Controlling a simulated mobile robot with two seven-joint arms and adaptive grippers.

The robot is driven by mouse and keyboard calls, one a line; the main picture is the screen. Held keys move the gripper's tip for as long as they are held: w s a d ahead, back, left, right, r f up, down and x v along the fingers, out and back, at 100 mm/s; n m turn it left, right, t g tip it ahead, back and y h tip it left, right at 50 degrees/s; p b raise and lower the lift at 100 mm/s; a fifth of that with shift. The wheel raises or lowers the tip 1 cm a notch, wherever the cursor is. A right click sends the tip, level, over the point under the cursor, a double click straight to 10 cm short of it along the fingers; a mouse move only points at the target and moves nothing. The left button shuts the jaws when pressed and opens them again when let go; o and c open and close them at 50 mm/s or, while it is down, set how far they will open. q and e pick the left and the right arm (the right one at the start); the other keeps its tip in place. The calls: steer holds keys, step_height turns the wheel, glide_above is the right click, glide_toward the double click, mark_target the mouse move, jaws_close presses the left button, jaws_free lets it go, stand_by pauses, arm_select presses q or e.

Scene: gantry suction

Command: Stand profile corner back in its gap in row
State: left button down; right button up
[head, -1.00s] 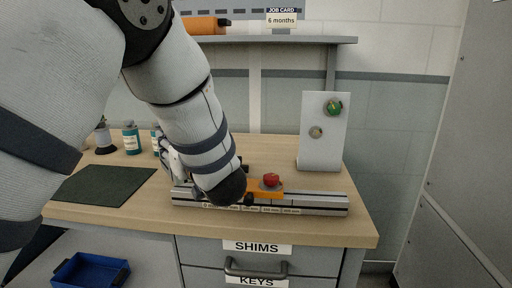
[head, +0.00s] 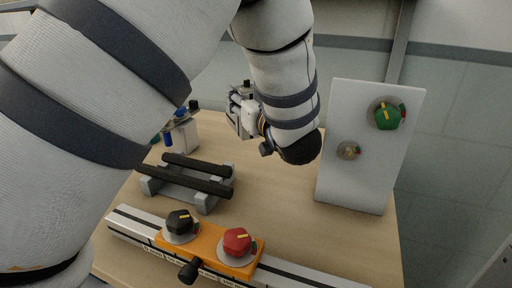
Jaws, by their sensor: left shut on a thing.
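My left gripper (head: 241,110) is above the back of the wooden bench, left of the white upright panel. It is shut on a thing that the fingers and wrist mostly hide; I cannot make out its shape. No piece that I can clearly tell as the profile corner shows, and I cannot make out a row with a gap. My right gripper is not in view.
A metal rail (head: 134,223) with an orange carriage (head: 212,256) bearing black and red knobs crosses the front. Behind it is a grey stand with two black bars (head: 197,188). The white panel (head: 358,180) stands at right. Bench between is clear.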

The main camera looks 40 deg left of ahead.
mark_target(244, 133)
arm_select(q)
steer(key=f, duration=0.6)
steer(key=f+b, duration=0.1)
steer(key=f, duration=0.2)
steer(key=shift+s+f, duration=0.1)
steer(key=shift+s, duration=0.15)
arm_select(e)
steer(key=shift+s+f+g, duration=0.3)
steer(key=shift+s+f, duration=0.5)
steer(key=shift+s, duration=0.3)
arm_select(q)
steer(key=c, duration=1.1)
jaws_free()
steer(key=shift+o, duration=0.2)
steer(key=v, duration=1.2)
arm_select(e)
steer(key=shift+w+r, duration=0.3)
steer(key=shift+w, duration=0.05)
